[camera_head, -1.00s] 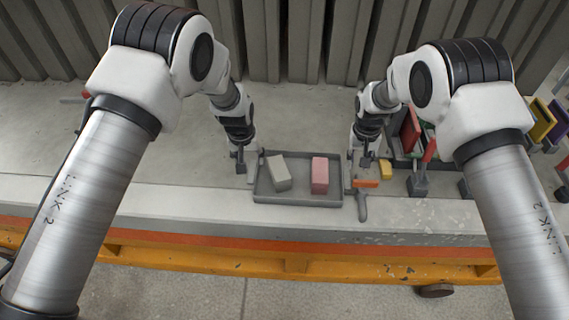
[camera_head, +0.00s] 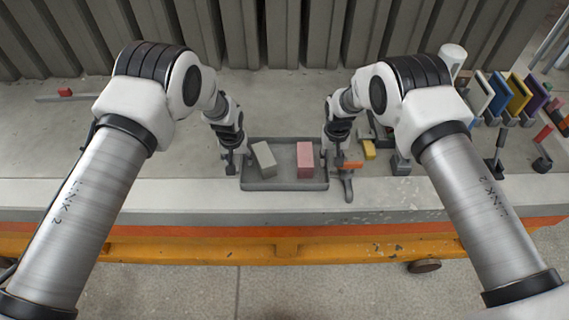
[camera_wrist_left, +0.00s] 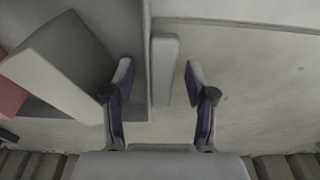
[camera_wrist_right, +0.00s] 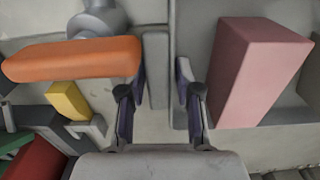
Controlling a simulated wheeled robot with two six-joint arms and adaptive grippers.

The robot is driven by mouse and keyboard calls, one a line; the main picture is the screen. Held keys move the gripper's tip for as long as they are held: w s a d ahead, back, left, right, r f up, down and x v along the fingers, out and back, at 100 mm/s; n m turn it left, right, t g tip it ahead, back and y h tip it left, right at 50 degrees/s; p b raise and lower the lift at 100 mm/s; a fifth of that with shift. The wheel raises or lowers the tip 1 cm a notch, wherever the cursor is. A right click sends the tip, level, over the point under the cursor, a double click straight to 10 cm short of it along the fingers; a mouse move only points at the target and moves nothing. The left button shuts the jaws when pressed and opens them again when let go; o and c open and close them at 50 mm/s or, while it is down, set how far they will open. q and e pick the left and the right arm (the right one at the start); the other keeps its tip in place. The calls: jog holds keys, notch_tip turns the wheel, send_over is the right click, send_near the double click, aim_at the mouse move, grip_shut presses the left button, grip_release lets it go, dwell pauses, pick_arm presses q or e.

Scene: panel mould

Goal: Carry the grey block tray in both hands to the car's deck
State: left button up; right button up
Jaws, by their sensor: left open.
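The grey block tray (camera_head: 285,185) sits on the pale concrete bed, with a pale grey block (camera_head: 264,159) and a pink block (camera_head: 305,160) in it. My left gripper (camera_head: 232,168) is at the tray's left end. In the left wrist view its open fingers (camera_wrist_left: 160,80) stand either side of the tray's end bar (camera_wrist_left: 165,65), with gaps. My right gripper (camera_head: 336,165) is at the tray's right end. In the right wrist view its fingers (camera_wrist_right: 159,85) are apart around the grey end bar (camera_wrist_right: 156,65). I cannot pick out the car's deck.
An orange-handled tool (camera_wrist_right: 75,58) lies close beside my right gripper, with a yellow block (camera_head: 369,149) beyond it. A rack of coloured panels (camera_head: 500,95) stands at the right. Ribbed grey panels (camera_head: 270,35) line the back. An orange rail (camera_head: 250,248) runs along the front.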

pick_arm(q)
jog(key=shift+f, duration=0.1)
pick_arm(e)
jog(key=shift+f, duration=0.15)
pick_arm(q)
jog(key=c, duration=0.3)
pick_arm(e)
jog(key=c, duration=0.3)
pick_arm(q)
grip_shut()
pick_arm(e)
grip_shut()
jog(key=shift+r, duration=0.2)
